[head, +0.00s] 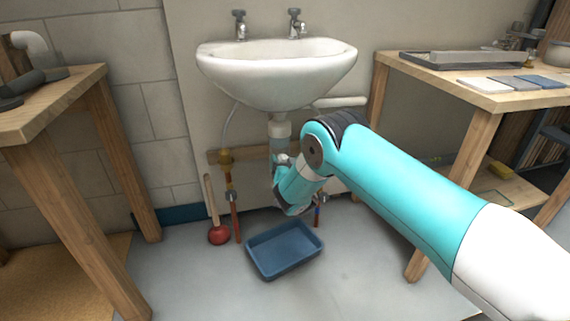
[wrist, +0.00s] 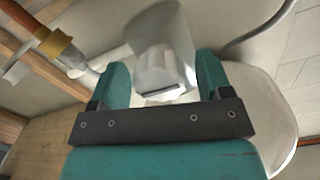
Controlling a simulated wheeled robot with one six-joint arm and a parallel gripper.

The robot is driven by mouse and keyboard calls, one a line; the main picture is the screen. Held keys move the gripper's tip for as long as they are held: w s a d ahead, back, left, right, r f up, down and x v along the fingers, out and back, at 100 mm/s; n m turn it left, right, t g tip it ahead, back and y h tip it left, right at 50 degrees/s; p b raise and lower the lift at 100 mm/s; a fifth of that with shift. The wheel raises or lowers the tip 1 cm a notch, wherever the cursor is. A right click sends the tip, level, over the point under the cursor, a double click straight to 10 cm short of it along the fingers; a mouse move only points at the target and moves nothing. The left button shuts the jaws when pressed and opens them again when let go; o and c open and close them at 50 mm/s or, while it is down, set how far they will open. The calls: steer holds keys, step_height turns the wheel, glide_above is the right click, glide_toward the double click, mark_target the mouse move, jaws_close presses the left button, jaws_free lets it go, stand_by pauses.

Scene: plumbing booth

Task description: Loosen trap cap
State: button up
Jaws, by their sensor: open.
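The trap cap (wrist: 165,80) is a pale, ribbed round piece at the end of the smooth grey-white trap body (wrist: 158,32) in the wrist view. My gripper (wrist: 163,82) is open, with one teal finger on each side of the cap. A narrow gap seems to show on each side, but I cannot tell whether either finger touches. In the head view the white drain pipe (head: 279,127) comes down under the sink, and my arm hides the cap and most of the gripper below it.
The white sink (head: 277,78) hangs above the arm. A blue tray (head: 285,267) lies on the floor below, with a red plunger (head: 218,235) to its left. Copper supply pipes flank the drain. Wooden benches (head: 480,95) stand at both sides; the front floor is clear.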

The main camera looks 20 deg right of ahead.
steer(key=c, duration=0.9)
